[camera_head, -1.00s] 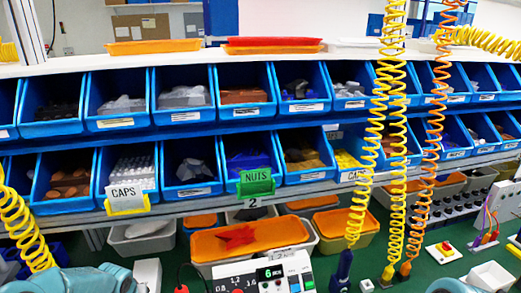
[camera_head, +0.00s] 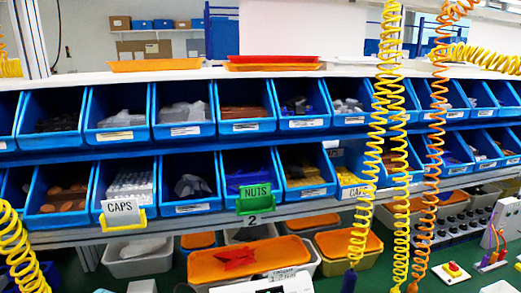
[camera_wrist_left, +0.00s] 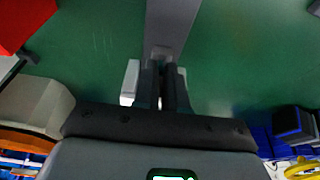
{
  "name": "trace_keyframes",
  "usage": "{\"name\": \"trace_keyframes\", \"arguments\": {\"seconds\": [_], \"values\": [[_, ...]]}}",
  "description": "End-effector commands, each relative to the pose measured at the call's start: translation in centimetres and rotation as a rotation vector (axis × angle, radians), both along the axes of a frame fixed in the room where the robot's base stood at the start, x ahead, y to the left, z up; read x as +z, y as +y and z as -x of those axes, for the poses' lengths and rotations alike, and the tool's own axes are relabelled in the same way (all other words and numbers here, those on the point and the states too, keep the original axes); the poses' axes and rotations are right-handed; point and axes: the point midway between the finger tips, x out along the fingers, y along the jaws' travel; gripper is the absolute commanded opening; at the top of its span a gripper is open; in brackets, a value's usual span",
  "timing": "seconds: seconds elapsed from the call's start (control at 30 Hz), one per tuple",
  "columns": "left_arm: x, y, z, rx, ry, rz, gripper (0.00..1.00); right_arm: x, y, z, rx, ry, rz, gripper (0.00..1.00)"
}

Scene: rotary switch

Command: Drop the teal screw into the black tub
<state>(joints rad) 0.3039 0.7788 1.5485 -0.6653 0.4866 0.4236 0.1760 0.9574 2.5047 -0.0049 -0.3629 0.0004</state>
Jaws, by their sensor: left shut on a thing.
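My left gripper (camera_wrist_left: 163,88) is in the left wrist view, with its two dark fingers close together. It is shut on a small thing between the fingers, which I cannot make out. No teal screw can be told apart in either view. I cannot pick out the black tub for sure; a dark box (camera_wrist_left: 291,123) shows at the right of the left wrist view. Neither gripper shows in the head view.
Two rows of blue bins (camera_head: 182,133) fill the shelves. Below them stand tubs with orange lids (camera_head: 245,260). Yellow coiled hoses (camera_head: 362,215) and an orange one (camera_head: 432,165) hang in front. Green surface (camera_wrist_left: 240,60) lies under the gripper, with a red box (camera_wrist_left: 22,22) at left.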

Motion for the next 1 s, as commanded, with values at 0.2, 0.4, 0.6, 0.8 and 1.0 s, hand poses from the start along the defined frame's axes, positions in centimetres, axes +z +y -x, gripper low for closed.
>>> {"name": "trace_keyframes", "arguments": {"seconds": [0.2, 0.4, 0.6, 0.8, 1.0], "values": [[1.2, 0.0, 0.0, 0.000, -0.002, 0.000, 0.00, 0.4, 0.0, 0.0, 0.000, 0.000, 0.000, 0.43], [2.3, 0.0, 0.0, 0.000, -0.002, 0.000, 0.00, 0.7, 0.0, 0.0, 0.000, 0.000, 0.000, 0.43], [2.9, 0.0, 0.0, 0.000, -0.002, 0.000, 0.00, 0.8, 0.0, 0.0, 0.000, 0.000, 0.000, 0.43], [2.9, 0.0, 0.0, 0.000, -0.002, 0.000, 0.00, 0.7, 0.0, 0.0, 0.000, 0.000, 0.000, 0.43], [5.3, -2.5, 0.5, -0.034, -0.005, 0.002, 0.00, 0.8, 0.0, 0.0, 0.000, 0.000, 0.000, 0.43]]}}
